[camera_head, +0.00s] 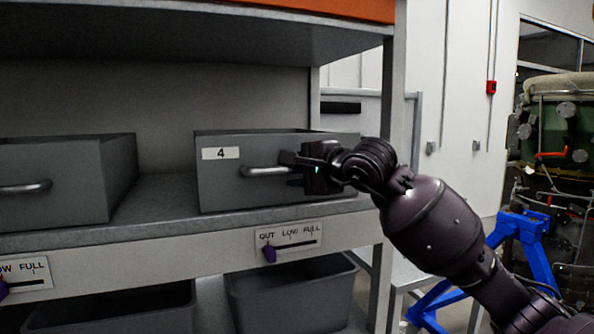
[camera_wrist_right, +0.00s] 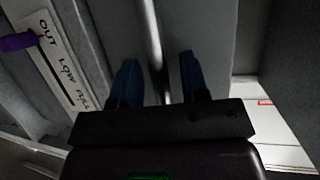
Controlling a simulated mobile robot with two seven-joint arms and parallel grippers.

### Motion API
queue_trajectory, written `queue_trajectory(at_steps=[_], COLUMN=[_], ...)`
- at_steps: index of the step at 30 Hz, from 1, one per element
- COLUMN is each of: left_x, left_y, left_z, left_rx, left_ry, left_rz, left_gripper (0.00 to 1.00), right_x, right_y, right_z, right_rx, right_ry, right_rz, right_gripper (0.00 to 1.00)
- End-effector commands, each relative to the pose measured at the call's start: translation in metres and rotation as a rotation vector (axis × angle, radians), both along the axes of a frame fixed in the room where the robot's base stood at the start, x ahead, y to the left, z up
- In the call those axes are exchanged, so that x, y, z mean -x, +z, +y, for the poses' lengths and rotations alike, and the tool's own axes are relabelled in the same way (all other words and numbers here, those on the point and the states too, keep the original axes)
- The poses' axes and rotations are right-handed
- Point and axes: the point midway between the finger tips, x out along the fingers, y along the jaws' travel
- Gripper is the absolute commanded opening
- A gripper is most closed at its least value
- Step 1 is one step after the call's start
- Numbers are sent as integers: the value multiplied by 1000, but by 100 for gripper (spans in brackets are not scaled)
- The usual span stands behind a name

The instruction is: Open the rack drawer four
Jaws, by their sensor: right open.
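The grey drawer (camera_head: 228,180) with a white label reading 4 (camera_head: 221,153) sits on the rack's middle shelf, and its front also fills the middle of the right wrist view (camera_wrist_right: 212,40). Its metal bar handle (camera_head: 258,171) runs across the front; in the wrist view the handle (camera_wrist_right: 153,40) runs down between my fingers. My right gripper (camera_head: 290,165) is at the right part of the handle, with its two blue-tipped fingers (camera_wrist_right: 160,80) apart on either side of the bar. I cannot tell whether they touch it. My left gripper is not in view.
Another grey drawer (camera_head: 50,185) with a handle stands to the left on the same shelf. Below the shelf edge is an OUT LOW FULL slider label (camera_head: 289,241). Dark bins (camera_head: 290,297) sit below. A rack post (camera_head: 393,90) stands right of the drawer, and a blue stand (camera_head: 525,245) is farther right.

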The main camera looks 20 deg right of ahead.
Motion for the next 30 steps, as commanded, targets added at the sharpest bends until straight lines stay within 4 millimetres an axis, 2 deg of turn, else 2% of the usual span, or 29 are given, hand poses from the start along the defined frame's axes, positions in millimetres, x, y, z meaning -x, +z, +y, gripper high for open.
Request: queue_trajectory(at_steps=[9, 17, 30], left_x=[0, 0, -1], left_y=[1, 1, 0], left_z=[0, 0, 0], left_rx=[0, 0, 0], left_ry=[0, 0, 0], left_rz=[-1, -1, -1], left_gripper=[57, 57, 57], right_x=[-2, -2, -2], right_y=[0, -1, -1], right_z=[1, 1, -3], right_rx=[0, 0, 0], right_ry=[0, 0, 0], right_rz=[0, 0, 1], right_gripper=[41, 1, 0])
